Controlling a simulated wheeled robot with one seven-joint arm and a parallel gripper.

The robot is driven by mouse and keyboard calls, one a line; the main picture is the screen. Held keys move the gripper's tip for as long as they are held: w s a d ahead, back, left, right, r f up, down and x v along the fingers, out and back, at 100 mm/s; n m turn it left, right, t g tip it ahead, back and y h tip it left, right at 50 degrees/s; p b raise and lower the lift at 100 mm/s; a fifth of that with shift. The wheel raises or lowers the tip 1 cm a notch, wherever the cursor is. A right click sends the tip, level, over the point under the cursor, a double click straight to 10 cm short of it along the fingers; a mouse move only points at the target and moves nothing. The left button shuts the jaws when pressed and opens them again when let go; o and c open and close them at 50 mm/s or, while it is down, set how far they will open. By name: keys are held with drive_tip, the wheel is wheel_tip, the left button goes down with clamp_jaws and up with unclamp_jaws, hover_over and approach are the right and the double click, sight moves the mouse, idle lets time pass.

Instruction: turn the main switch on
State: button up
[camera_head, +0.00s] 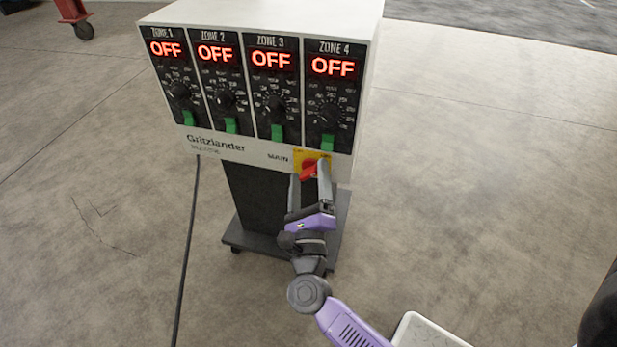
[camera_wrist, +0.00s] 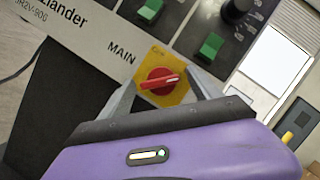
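The main switch is a red rotary knob (camera_head: 309,168) on a yellow plate (camera_head: 299,156), low on the right of the controller's front, beside the word MAIN. In the wrist view the red knob (camera_wrist: 160,81) shows whole, with a pale line along its handle. My gripper (camera_head: 310,179) is in front of the switch from below. In the wrist view its two fingers (camera_wrist: 162,90) are spread to either side of the knob with a gap between them. I cannot tell whether the fingertips touch the plate. All zone displays on the controller (camera_head: 258,152) read OFF.
Green rocker switches (camera_head: 278,132) and black dials (camera_head: 277,104) sit above the main switch. The controller stands on a dark pedestal with a base (camera_head: 240,236). A black cable (camera_head: 188,250) runs down its left side. Open concrete floor (camera_head: 460,160) lies to the right.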

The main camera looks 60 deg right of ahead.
drive_tip(key=v, duration=0.7)
drive_tip(key=shift+s+a+p, duration=0.25)
drive_tip(key=shift+a+p, duration=0.05)
drive_tip(key=shift+p, duration=0.15)
drive_tip(key=shift+f, duration=0.1)
idle(0.3)
